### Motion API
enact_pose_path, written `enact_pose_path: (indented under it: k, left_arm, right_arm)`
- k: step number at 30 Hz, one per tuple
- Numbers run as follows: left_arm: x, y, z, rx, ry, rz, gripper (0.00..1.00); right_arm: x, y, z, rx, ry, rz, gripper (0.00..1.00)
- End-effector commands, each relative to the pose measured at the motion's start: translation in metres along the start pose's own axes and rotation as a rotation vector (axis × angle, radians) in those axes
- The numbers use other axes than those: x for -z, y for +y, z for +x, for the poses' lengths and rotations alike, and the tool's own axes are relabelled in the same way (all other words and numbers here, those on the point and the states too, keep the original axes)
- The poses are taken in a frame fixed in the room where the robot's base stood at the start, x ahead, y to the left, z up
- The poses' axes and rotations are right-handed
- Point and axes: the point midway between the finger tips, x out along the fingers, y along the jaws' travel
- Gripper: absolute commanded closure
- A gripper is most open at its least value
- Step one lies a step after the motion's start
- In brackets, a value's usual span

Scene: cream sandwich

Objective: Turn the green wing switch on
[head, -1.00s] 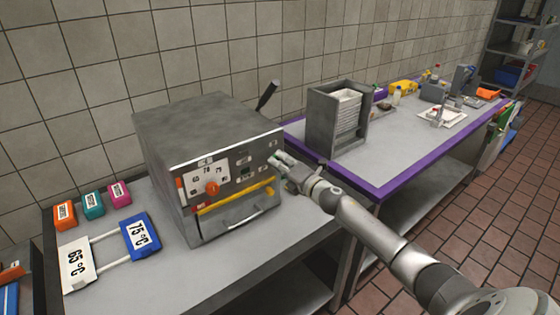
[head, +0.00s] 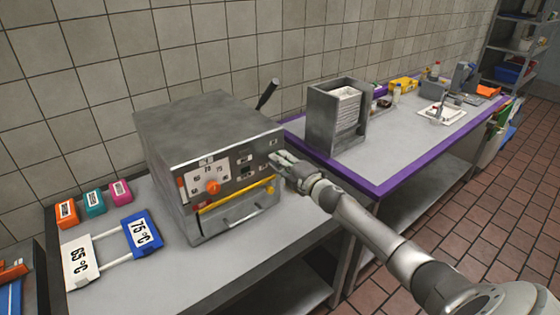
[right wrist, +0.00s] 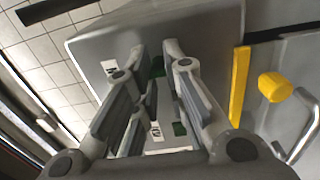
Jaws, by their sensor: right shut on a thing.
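The grey box-shaped machine (head: 205,120) stands on the table, with dials and labels on its front panel. My right gripper (head: 274,160) is at the right side of that panel, fingers pointing at it. In the right wrist view its fingers (right wrist: 150,88) are shut on what seems to be the green wing switch (right wrist: 157,67). Only a small dark green part of it shows between the fingers, so its turn position cannot be told. In the head view the fingers hide it. My left gripper is not in view.
A yellow bar handle (head: 235,200) crosses the machine's front below the panel; it shows close to the right gripper in the wrist view (right wrist: 239,85). An orange knob (head: 212,187) is on the panel. A grey rack (head: 322,118) stands on the purple-edged table to the right.

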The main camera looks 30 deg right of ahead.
Motion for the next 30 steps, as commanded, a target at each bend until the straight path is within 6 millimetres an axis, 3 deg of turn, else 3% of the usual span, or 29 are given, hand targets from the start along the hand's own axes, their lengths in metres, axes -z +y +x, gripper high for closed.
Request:
enact_pose_path:
  k: [9, 10, 22, 30]
  left_arm:
    - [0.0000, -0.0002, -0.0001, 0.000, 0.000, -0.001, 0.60]
    - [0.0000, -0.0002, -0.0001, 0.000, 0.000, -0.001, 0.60]
    - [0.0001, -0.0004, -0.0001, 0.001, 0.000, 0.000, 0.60]
    - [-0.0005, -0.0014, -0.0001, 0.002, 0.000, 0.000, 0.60]
  right_arm:
    - [-0.0019, 0.0017, 0.0003, -0.002, -0.004, 0.002, 1.00]
    - [-0.0019, 0.0016, 0.0003, -0.002, -0.004, 0.002, 0.85]
    - [-0.0018, 0.0016, 0.0001, -0.002, -0.003, 0.001, 0.34]
    - [-0.0006, 0.0005, 0.0000, -0.001, -0.001, 0.000, 0.34]
